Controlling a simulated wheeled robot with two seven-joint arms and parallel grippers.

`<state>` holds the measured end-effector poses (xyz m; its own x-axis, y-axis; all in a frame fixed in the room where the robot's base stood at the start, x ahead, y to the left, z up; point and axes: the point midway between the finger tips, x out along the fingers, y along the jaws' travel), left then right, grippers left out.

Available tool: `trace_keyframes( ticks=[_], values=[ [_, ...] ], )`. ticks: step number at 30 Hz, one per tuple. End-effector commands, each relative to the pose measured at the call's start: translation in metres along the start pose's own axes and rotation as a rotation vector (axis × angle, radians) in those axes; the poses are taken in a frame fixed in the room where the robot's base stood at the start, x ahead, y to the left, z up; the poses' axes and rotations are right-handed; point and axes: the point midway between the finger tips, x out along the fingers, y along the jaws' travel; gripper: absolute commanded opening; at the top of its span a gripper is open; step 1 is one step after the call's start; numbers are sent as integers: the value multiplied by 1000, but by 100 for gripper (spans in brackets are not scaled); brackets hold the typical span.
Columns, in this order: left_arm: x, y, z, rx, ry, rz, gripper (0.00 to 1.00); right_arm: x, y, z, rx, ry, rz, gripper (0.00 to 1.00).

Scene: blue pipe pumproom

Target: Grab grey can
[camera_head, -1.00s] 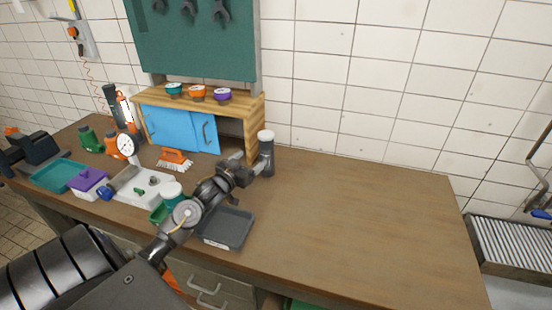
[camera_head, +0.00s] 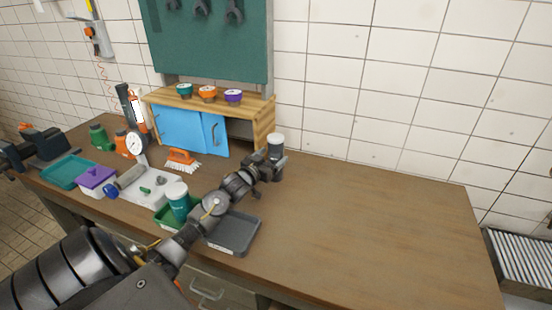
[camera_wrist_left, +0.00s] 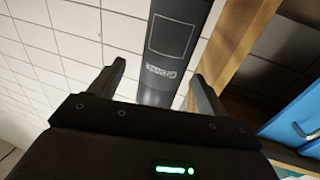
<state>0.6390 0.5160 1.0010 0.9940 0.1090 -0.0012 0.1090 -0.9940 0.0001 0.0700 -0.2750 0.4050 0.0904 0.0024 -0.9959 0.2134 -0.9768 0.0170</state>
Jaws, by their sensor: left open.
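The grey can (camera_head: 276,146) with a white lid stands upright on the workbench, by the right end of the wooden shelf unit. My left gripper (camera_head: 279,164) is open at the can and covers its lower part in the head view. In the left wrist view the dark grey can (camera_wrist_left: 172,45), with a printed label, shows between the two spread fingers of my left gripper (camera_wrist_left: 157,80), nearer the right finger. I cannot tell whether either finger touches it. My right gripper is not in view.
The wooden shelf unit (camera_head: 264,124) with blue doors (camera_head: 188,132) is close to the left of the can. A dark grey tray (camera_head: 236,234) and a green-labelled can (camera_head: 178,200) are near my left forearm. The right side of the workbench (camera_head: 380,225) is clear.

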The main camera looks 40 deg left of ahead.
Motion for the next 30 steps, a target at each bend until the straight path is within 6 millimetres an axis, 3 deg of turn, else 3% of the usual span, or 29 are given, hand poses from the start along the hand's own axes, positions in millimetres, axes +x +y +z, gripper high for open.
trace_keyframes(
  ticks=[6, 18, 26, 30],
  values=[
    [5, -2, -1, 0, -1, -3, 77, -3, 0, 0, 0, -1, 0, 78],
    [51, -4, 1, 0, -1, -3, 77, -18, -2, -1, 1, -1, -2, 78],
    [53, -4, 2, 0, 0, -2, 77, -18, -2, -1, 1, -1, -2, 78],
    [52, -4, 2, 0, 0, -2, 60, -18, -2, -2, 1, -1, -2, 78]
  ],
)
